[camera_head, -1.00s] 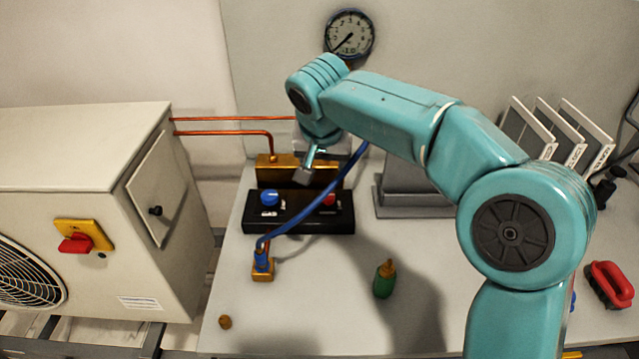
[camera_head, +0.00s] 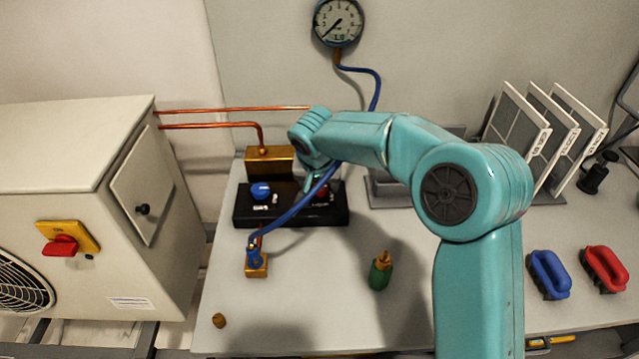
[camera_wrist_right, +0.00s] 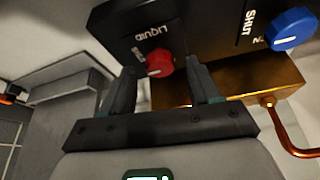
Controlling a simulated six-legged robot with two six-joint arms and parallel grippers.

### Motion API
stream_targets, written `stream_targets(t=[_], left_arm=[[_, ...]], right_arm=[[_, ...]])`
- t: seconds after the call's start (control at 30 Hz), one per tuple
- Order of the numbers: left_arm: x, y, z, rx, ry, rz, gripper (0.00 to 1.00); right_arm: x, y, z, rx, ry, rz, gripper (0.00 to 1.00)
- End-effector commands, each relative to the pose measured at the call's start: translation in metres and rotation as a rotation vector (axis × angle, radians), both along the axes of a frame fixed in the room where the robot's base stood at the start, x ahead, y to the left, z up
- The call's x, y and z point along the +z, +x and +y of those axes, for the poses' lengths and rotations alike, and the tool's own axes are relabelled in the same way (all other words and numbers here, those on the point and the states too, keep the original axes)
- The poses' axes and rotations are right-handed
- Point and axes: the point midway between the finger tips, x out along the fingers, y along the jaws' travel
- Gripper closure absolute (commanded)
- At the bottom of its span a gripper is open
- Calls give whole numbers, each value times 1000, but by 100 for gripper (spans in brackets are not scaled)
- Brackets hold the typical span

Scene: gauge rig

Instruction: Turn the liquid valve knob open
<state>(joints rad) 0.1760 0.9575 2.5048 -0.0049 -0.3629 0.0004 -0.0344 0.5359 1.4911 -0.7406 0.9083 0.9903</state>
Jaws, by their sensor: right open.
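The valve block (camera_head: 292,213) is a black box on the bench with a red knob and a blue knob (camera_head: 261,190). In the right wrist view the red knob (camera_wrist_right: 160,63) sits beside the label LIQUID, and the blue knob (camera_wrist_right: 291,29) is at the upper right near a SHUT label. My right gripper (camera_wrist_right: 162,70) is open, its fingertips on either side of the red knob in that view; contact cannot be told. In the head view my right gripper (camera_head: 316,182) is over the red knob and partly hides it. My left gripper is not in view.
A blue hose (camera_head: 296,212) crosses in front of the block from a brass fitting (camera_head: 257,263). A brass manifold (camera_head: 270,160) with copper pipes stands behind. A green bottle (camera_head: 380,272) and two brushes are to the right. A pressure gauge (camera_head: 338,21) hangs above.

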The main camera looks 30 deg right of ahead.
Motion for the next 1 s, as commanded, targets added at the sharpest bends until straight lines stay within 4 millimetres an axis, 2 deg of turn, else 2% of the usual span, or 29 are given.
stream_targets(t=[0.13, 0.43, 0.6, 1.0], left_arm=[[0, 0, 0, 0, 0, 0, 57], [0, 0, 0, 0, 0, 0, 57], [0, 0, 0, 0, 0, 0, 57], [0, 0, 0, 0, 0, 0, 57]], right_arm=[[-11, 5, -3, 0, -1, 1, 39], [-13, 7, -3, 0, -1, -1, 39], [-13, 7, -4, 0, -1, -1, 94], [-13, 6, -4, 56, 0, 0, 95]])
